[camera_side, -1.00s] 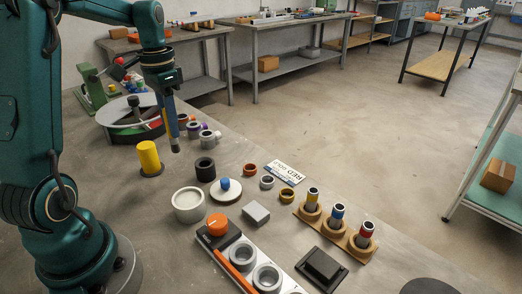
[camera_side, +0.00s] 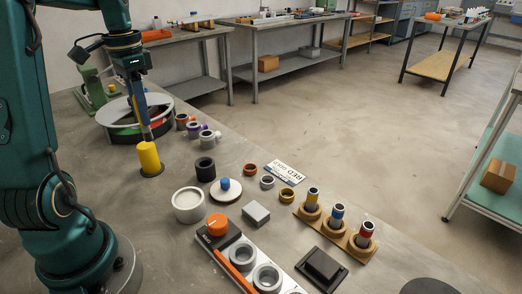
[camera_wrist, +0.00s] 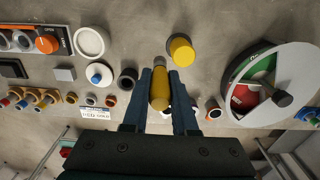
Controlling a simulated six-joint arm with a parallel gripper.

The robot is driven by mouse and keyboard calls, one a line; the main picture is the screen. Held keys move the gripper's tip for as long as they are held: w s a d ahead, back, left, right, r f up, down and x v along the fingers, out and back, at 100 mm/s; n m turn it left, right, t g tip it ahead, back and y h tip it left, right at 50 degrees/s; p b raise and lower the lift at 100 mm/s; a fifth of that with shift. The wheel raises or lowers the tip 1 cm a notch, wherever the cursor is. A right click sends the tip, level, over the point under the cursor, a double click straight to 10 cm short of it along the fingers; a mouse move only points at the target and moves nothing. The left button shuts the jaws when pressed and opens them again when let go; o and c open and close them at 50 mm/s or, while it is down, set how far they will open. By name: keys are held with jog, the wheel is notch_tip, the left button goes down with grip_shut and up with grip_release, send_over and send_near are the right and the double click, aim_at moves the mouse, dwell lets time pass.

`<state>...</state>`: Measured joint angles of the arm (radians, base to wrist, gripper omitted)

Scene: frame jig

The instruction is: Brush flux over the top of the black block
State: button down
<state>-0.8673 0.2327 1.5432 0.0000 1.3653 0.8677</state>
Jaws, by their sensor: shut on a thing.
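The black block (camera_side: 323,264) sits on a dark square base at the front right of the bench; its dark shape also shows at the left edge of the wrist view (camera_wrist: 12,68). My gripper (camera_side: 144,120) is far from it, at the back left. The gripper is shut on a yellow-handled tool (camera_wrist: 159,90), seen between the two fingers in the wrist view. I take it for the brush, but its bristles are not clear. In the side view its lower end appears just above or behind a yellow cylinder (camera_side: 149,158); in the wrist view the cylinder (camera_wrist: 181,51) stands apart from it.
A round tray with coloured sections (camera_wrist: 251,92) stands near the gripper. A black ring (camera_side: 205,169), a white bowl (camera_side: 188,205), a white dish with a blue knob (camera_side: 226,190), a grey block (camera_side: 256,213) and a wooden holder (camera_side: 335,229) lie towards the black block.

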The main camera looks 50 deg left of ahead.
jog(key=shift+s+d+f, duration=0.1)
jog(key=shift+d+f, duration=0.2)
jog(key=shift+d, duration=0.05)
jog(key=d+m, duration=0.6)
jog(key=d, duration=0.8)
jog(key=shift+d+f, duration=0.1)
jog(key=shift+f, duration=2.6)
jog(key=shift+f, duration=0.15)
jog(key=shift+f, duration=2.25)
jog(key=shift+r, duration=0.1)
notch_tip(320, 180, up, 6)
jog(key=shift+r, duration=0.2)
